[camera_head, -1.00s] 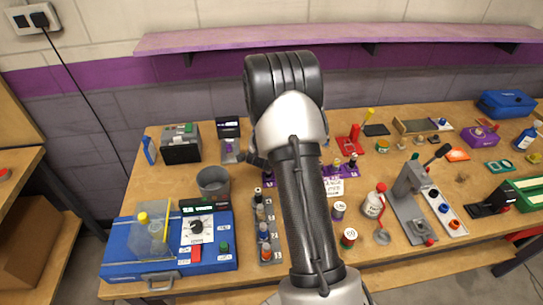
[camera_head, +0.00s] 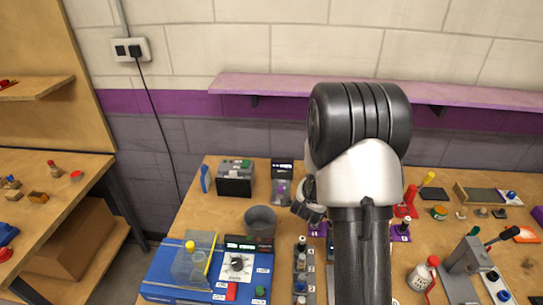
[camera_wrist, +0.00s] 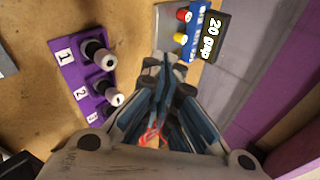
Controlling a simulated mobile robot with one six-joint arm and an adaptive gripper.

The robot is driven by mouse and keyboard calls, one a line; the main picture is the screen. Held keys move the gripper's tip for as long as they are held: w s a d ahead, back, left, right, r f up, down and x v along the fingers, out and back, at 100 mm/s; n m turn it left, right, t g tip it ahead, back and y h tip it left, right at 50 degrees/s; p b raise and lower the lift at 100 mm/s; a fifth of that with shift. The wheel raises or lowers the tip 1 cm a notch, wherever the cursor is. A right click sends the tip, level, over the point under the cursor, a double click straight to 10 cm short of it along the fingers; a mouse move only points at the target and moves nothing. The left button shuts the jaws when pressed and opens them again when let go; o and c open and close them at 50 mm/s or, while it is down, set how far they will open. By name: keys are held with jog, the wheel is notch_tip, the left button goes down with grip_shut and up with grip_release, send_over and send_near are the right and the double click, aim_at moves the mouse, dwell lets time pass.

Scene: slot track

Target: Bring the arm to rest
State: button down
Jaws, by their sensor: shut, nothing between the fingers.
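My arm (camera_head: 362,240) stands raised in the middle of the head view, with its black and white elbow in front of the wall. My gripper (camera_head: 308,205) shows partly to the left of the arm. In the wrist view its fingers (camera_wrist: 165,75) lie together with nothing held between them. A purple numbered block (camera_wrist: 82,75) with dark-and-white cylinders in it is beside the fingers on the left. A device with a display reading "20 gap" (camera_wrist: 209,37) is beyond the fingertips. The arm hides part of the table behind it.
A grey cup (camera_head: 260,222), a blue case (camera_head: 165,270) with a dial panel and a grey rack (camera_head: 301,258) stand left of the arm. A lever press (camera_head: 462,268) and a white bottle (camera_head: 422,275) stand right. A purple shelf (camera_head: 450,94) runs along the wall.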

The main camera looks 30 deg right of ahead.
jog(key=s+a+r+n+t+y, duration=0.1)
jog(key=s+a+r+n+y, duration=0.15)
jog(key=a+r+n, duration=0.65)
jog(key=s+a+r+n+y, duration=0.1)
jog(key=a+r+n+y, duration=0.25)
jog(key=a+r, duration=0.55)
jog(key=s+a+r+n+g, duration=0.1)
jog(key=s+a+n, duration=0.2)
jog(key=s+n, duration=0.2)
jog(key=s+a+r+n+g, duration=0.1)
jog(key=s+a+n, duration=0.2)
jog(key=s, duration=0.7)
jog(key=s+a+r+n+g, duration=0.1)
jog(key=s+a+n, duration=0.3)
jog(key=s+n, duration=0.2)
jog(key=shift+s+r+n+y, duration=0.3)
jog(key=shift+s+n+y, duration=0.1)
jog(key=shift+s, duration=0.55)
